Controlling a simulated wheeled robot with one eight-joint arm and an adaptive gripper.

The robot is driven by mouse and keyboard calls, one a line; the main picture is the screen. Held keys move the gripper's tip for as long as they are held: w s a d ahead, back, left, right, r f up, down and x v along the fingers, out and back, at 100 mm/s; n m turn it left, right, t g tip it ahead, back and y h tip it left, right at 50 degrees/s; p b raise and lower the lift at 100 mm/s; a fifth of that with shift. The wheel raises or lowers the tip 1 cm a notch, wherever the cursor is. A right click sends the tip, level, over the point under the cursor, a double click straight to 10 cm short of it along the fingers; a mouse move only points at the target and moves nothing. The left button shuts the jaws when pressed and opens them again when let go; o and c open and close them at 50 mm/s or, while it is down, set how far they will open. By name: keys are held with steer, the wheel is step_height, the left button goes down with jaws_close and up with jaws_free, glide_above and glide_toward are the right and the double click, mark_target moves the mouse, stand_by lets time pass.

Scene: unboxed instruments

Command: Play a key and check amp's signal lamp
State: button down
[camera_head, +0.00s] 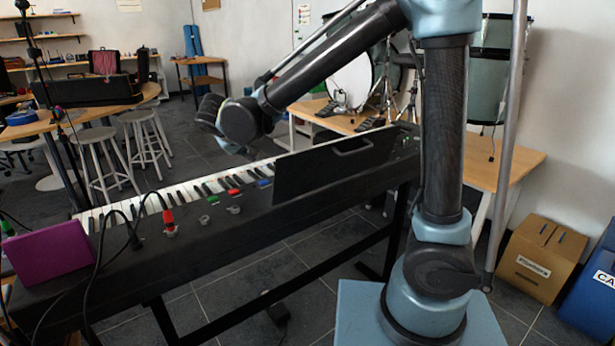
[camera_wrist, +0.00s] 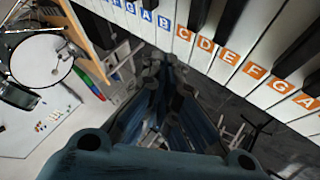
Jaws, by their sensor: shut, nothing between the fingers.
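The keyboard (camera_head: 240,235) is a long black instrument on a stand, its row of white and black keys (camera_head: 130,208) along the far side. In the wrist view the keys (camera_wrist: 222,70) carry lettered stickers, blue ones up to B and then orange ones from C onward. My gripper (camera_wrist: 165,65) is shut and empty. Its fingertips show just off the front edges of the keys, near the blue B and orange C stickers; I cannot tell whether they touch. In the head view my gripper is mostly hidden behind my wrist, beyond the keyboard. I cannot pick out an amp or its signal lamp.
A purple box (camera_head: 48,252) and black cables lie on the keyboard's left end. Red and green controls (camera_head: 205,220) and a raised black panel (camera_head: 330,168) are on its top. Stools (camera_head: 150,140), a drum kit (camera_head: 352,82) and a cardboard box (camera_head: 540,262) stand around.

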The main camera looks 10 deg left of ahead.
steer(key=shift+f, duration=0.15)
stand_by(0.5)
steer(key=shift+f, duration=0.3)
steer(key=shift+f, duration=0.35)
stand_by(0.8)
steer(key=shift+r, duration=0.85)
step_height(320, 180, up, 6)
stand_by(0.7)
stand_by(1.4)
